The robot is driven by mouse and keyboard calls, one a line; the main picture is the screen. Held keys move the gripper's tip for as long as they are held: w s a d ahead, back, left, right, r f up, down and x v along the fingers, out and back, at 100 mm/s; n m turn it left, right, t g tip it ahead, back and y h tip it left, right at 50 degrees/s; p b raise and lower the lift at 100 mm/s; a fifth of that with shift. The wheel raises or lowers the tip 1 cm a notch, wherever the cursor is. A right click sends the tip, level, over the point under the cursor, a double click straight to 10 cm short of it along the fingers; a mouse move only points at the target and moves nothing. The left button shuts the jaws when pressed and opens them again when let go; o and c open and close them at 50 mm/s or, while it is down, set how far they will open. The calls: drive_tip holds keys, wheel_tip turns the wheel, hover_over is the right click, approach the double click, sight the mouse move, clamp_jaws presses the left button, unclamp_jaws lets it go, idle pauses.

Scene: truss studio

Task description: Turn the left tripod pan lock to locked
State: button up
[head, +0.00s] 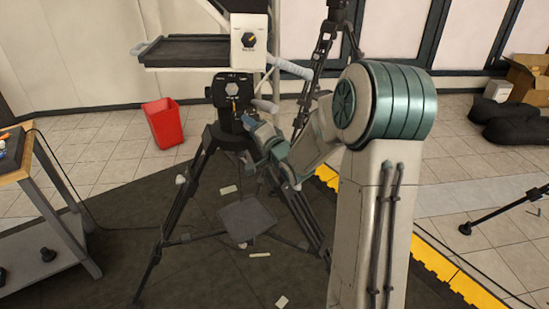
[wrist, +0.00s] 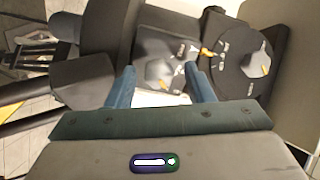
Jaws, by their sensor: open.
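The left tripod (head: 205,150) stands on the dark mat, with a black head (head: 220,90) carrying a hexagonal grey knob and an orange pointer. In the wrist view, a grey knob with an orange mark (wrist: 166,74) sits on a dark plate between my fingers. A round black dial (wrist: 240,68) with an orange pointer is to its right, and a small orange lever (wrist: 207,53) lies between them. The labels are too small to read, so I cannot tell which one is the pan lock. My gripper (wrist: 160,70) is open around the knob's sides; contact is unclear.
A white box with a dial (head: 249,41) and a black tray (head: 185,50) are above the tripod head. A red bin (head: 162,123) stands behind it on the left. A wooden-topped cart (head: 14,155) is at far left. Another tripod (head: 325,45) stands behind.

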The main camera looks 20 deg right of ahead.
drive_tip(key=s+d+r+n+g+h+b, duration=0.1)
drive_tip(key=s+d+n+g+h, duration=0.2)
drive_tip(key=s+n, duration=0.45)
drive_tip(key=s+d+r+n+g+h, duration=0.15)
drive_tip(key=s+d+n+h, duration=0.3)
drive_tip(key=s, duration=0.55)
drive_tip(key=s+a+m+g+p, duration=0.1)
drive_tip(key=s+a+g+p, duration=0.1)
drive_tip(key=s, duration=0.5)
drive_tip(key=s+a+g+y+p, duration=0.1)
drive_tip(key=s+a+g+p, duration=0.2)
drive_tip(key=s+g, duration=0.3)
drive_tip(key=shift+s+a+r+m+p, duration=0.15)
drive_tip(key=shift+s+r+m+p, duration=0.25)
drive_tip(key=shift+p, duration=0.2)
idle(0.8)
